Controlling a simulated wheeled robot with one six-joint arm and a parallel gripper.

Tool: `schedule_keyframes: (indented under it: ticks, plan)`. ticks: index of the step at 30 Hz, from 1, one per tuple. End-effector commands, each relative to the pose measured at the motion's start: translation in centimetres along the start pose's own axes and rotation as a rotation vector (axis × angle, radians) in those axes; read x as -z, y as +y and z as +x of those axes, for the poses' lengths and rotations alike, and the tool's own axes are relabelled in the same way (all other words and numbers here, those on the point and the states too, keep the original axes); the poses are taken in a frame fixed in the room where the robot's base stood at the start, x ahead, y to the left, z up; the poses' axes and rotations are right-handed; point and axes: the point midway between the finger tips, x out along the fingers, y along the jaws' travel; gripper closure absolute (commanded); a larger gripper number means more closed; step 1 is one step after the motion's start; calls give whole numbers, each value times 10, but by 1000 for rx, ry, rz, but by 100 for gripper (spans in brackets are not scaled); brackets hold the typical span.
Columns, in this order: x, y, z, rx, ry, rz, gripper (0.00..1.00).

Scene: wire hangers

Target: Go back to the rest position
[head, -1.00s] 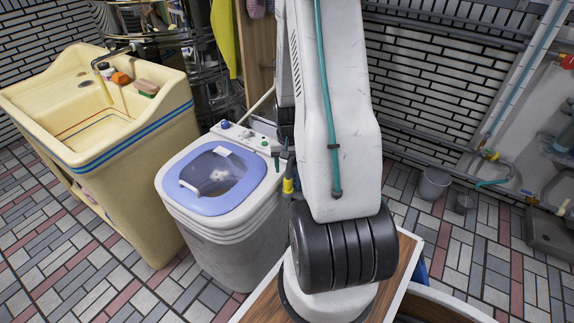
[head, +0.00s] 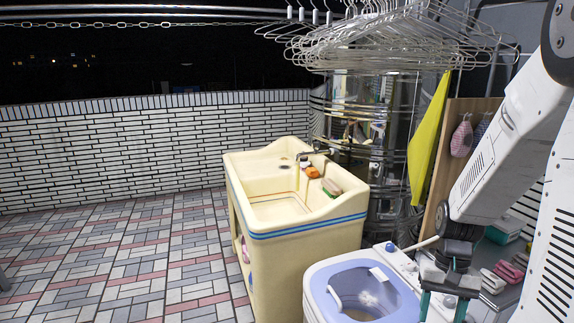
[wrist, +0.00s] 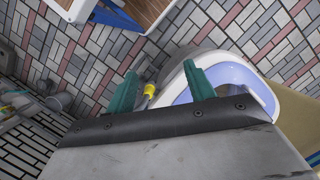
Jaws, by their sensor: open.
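My gripper shows at the lower right of the head view (head: 441,304), in front of the washing machine with the blue lid (head: 352,270). In the wrist view my gripper (wrist: 162,82) has its two green fingers spread apart with nothing held between them. The washing machine (wrist: 235,78) lies beyond the right finger in that view. My arm stands along the right side of the head view. Many wire hangers (head: 385,35) hang in a tangled bunch from a rail at the top, well above my gripper.
A cream sink (head: 310,232) stands left of the washing machine, with an orange item (head: 312,172) on its ledge. Behind it is a shiny metal tank (head: 390,125) and a yellow cloth (head: 427,140). Tiled floor (head: 110,265) at left is clear, up to a brick parapet (head: 130,150).

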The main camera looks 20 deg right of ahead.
Motion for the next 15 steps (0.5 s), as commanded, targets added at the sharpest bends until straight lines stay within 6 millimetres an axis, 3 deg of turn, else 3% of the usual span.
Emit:
schedule_keyframes:
  ticks: [1,6,15]
  plan:
    - [-15,-12,-18,-11,15,-40,46]
    - [-68,-43,-61,-40,47,-160,46]
    - [-160,-77,-109,-73,176,-385,46]
